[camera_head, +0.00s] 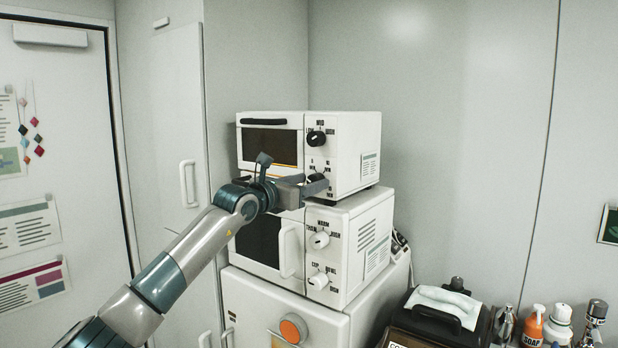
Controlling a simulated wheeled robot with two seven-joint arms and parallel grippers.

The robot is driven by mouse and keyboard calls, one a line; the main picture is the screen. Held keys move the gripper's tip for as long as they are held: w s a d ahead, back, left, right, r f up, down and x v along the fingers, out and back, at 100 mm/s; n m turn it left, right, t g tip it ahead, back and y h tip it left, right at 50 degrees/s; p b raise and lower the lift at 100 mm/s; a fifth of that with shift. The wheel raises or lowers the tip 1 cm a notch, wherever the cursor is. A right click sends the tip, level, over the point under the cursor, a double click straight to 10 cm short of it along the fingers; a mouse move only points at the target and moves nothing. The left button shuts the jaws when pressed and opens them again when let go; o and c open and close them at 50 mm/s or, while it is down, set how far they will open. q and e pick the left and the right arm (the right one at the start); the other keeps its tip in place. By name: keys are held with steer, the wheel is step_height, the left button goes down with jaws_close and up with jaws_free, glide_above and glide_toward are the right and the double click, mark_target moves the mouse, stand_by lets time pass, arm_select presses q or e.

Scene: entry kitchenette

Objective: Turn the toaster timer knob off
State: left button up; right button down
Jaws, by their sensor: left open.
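The toaster (345,150) is the upper white appliance, with a dark window on the left of its front and a control panel on the right. A black knob (316,138) sits high on this panel. A lower knob is mostly hidden behind my left gripper (318,184), and I cannot read which knob is the timer. My left arm reaches up from the lower left. The left gripper is open, with its fingers in front of the lower panel; I cannot tell whether they touch a knob. My right gripper is not in view.
A second white appliance (370,240) with white knobs and a door handle stands under the toaster, on a white cabinet (260,300). A black case (435,315) and an orange soap bottle (534,325) stand at the lower right. The wall area right of the toaster is clear.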

arm_select(q)
steer(key=shift+w+d, duration=0.1)
steer(key=shift+w, duration=0.05)
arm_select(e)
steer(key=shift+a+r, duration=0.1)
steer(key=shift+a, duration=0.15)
arm_select(q)
steer(key=c, duration=1.1)
steer(key=shift+o, duration=0.2)
arm_select(e)
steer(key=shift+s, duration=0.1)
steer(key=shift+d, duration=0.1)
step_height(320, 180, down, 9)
steer(key=b, duration=0.9)
arm_select(q)
steer(key=n+b, duration=0.3)
steer(key=n, duration=0.6)
steer(key=shift+n, duration=0.3)
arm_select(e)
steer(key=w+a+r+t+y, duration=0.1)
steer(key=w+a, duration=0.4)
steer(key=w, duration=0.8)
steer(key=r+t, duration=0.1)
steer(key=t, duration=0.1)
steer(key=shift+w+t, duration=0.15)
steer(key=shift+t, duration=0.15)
